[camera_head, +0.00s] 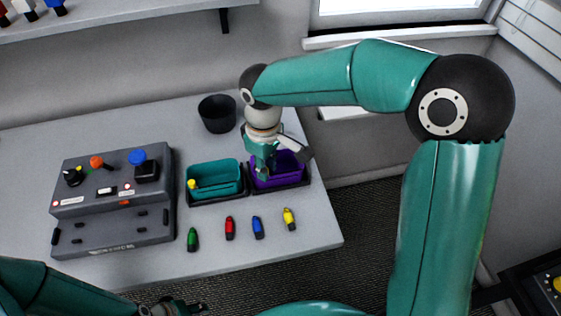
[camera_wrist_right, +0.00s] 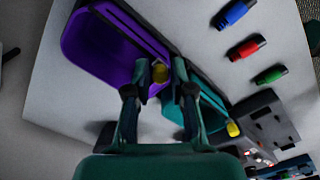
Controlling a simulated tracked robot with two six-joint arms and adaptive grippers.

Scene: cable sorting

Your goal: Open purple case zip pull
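The purple case (camera_head: 290,165) stands at the right end of the table, in a dark holder beside the teal case. In the right wrist view the purple case (camera_wrist_right: 98,48) fills the upper left. Its yellow zip pull (camera_wrist_right: 160,73) shows at the end nearer the teal case. My right gripper (camera_wrist_right: 161,70) is down at the purple case, its fingertips close on either side of the pull. I cannot tell whether they touch it. In the head view this gripper (camera_head: 262,172) hides the pull. My left gripper (camera_head: 192,309) is at the bottom edge, partly cut off, away from the cases.
The teal case (camera_head: 215,176) has its own yellow pull (camera_head: 192,184). Green (camera_head: 192,239), red (camera_head: 229,228), blue (camera_head: 257,227) and yellow (camera_head: 290,218) connectors lie in front. A grey device (camera_head: 115,200) stands left; a black cup (camera_head: 216,114) stands behind.

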